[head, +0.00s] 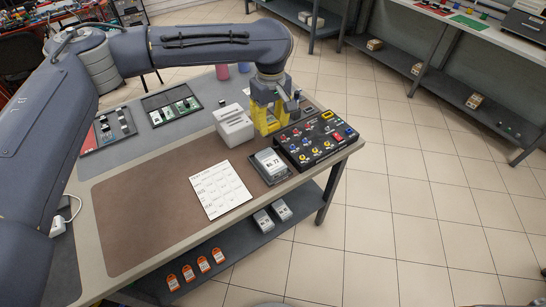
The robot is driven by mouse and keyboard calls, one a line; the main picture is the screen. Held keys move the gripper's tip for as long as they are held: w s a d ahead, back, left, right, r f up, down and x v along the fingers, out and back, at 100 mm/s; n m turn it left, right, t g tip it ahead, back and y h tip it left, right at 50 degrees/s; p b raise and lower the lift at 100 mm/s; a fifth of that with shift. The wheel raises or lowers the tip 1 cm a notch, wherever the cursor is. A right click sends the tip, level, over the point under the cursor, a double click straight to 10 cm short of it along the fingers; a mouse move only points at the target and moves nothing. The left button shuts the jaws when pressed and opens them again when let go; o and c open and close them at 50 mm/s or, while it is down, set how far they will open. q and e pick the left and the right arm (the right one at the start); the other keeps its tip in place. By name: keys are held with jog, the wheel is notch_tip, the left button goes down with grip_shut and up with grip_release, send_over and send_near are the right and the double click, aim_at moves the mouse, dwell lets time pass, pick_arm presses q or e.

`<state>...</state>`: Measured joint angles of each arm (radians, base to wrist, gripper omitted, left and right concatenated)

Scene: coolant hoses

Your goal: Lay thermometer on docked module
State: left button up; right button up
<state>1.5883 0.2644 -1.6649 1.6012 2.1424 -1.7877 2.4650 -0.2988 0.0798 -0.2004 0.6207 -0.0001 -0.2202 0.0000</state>
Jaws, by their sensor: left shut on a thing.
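My left gripper (268,124) has yellow fingers and points down at the right part of the bench, between a white slotted box and a black control panel. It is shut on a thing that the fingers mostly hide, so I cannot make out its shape. No thermometer shows clearly anywhere else. A white module (271,161) with a number label sits in a dark dock (284,178) near the bench's front edge, just in front of the gripper. Its top looks bare. My right gripper is not in view.
The white slotted box (234,126) stands left of the gripper. The black panel (316,138) with coloured knobs lies right. A printed sheet (220,189) lies on the brown mat (140,219). Trays with boards lie behind. Two modules (264,221) and orange tags (204,264) are on the lower shelf.

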aim_at(271, 161)
pick_arm(q)
notch_tip(271, 161, down, 15)
jog(key=shift+f, duration=0.1)
dwell(0.6)
jog(key=shift+f, duration=0.1)
jog(key=o, duration=1.1)
notch_tip(271, 161, up, 12)
dwell(0.3)
